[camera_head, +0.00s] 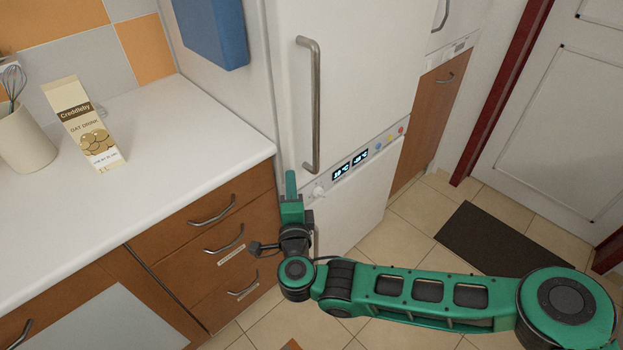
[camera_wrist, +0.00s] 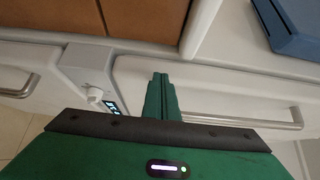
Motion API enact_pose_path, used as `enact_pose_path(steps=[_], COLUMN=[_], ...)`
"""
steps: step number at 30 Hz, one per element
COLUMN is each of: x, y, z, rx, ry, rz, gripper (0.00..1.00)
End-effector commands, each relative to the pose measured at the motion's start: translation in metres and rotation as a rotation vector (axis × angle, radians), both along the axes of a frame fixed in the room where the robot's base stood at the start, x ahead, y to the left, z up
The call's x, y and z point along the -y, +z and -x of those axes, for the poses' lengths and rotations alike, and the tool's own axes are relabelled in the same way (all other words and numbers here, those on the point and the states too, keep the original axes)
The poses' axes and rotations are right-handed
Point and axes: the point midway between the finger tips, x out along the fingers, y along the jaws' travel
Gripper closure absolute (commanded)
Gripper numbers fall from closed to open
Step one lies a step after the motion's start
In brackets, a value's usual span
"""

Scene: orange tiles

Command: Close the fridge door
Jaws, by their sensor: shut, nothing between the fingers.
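The white fridge stands in the middle of the head view. Its upper door (camera_head: 368,60) has a long vertical metal handle (camera_head: 312,105); the handle also shows in the wrist view (camera_wrist: 245,122). The door looks flush or nearly flush with the fridge body; I cannot tell if a small gap remains. My green gripper (camera_head: 290,176) is upright near the door's lower left edge, left of and below the handle. Its fingers (camera_wrist: 160,77) are shut together and empty, pointing toward the fridge front in the wrist view. I cannot tell whether they touch the door.
A white counter (camera_head: 150,170) with brown drawers (camera_head: 222,240) stands left of the fridge. A carton (camera_head: 85,125) and a utensil cup (camera_head: 24,145) stand on it. A blue box (camera_head: 212,30) is on the fridge's left side. Tiled floor and a dark mat (camera_head: 500,240) lie right.

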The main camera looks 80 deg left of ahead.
Motion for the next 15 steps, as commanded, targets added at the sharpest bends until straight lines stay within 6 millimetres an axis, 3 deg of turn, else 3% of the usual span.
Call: enact_pose_path(steps=[4, 15], x=[0.03, 0.043], y=[0.0, -0.003], z=[-0.023, 0.047], rx=[-0.003, -0.007], ry=[0.006, 0.003], rz=[0.008, 0.01], gripper=[1.0, 1.0])
